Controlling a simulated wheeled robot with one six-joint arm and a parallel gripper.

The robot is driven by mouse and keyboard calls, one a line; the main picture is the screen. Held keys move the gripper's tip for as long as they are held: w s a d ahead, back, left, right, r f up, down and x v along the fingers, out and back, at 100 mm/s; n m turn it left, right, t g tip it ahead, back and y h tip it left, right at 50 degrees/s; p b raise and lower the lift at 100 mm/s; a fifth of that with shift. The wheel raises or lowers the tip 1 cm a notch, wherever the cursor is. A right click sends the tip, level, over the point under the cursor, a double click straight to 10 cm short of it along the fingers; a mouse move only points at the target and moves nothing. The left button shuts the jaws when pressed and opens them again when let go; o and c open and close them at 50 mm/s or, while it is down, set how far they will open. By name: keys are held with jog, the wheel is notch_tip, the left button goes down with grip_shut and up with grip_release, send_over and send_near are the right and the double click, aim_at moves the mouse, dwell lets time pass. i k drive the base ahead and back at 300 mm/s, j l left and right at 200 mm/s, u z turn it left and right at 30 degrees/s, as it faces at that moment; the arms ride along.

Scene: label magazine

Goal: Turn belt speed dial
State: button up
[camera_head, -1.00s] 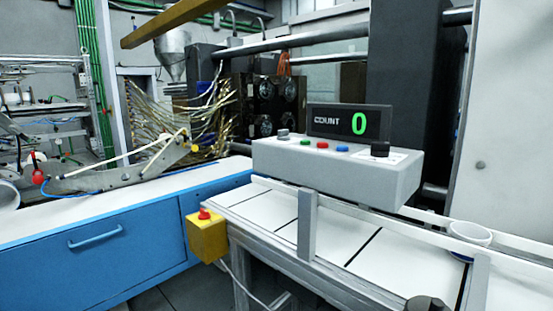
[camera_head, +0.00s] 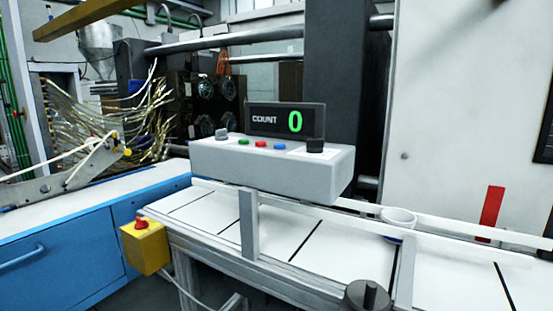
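A grey control box (camera_head: 270,171) stands over the far side of the white conveyor belt (camera_head: 345,255). On its sloped top, a black round knob (camera_head: 315,147) sits at the right end by a white label, and a smaller grey knob (camera_head: 221,134) sits at the left end. Which one is the belt speed dial cannot be read. A dark round part with a raised black top (camera_head: 368,296) shows at the bottom edge, partly cut off; it may be another knob. My gripper is not in view, and nothing is seen touching the controls.
Green, red and blue buttons line the box below a display (camera_head: 285,121) reading COUNT 0. A white cup (camera_head: 398,222) stands on the belt at right. A yellow emergency-stop box (camera_head: 145,247) hangs at the belt's left end. Metal posts (camera_head: 248,224) rise along the near rail.

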aim_at(313, 145)
jog(key=i+j, duration=1)
jog(key=j, duration=0.15)
jog(key=u, duration=0.05)
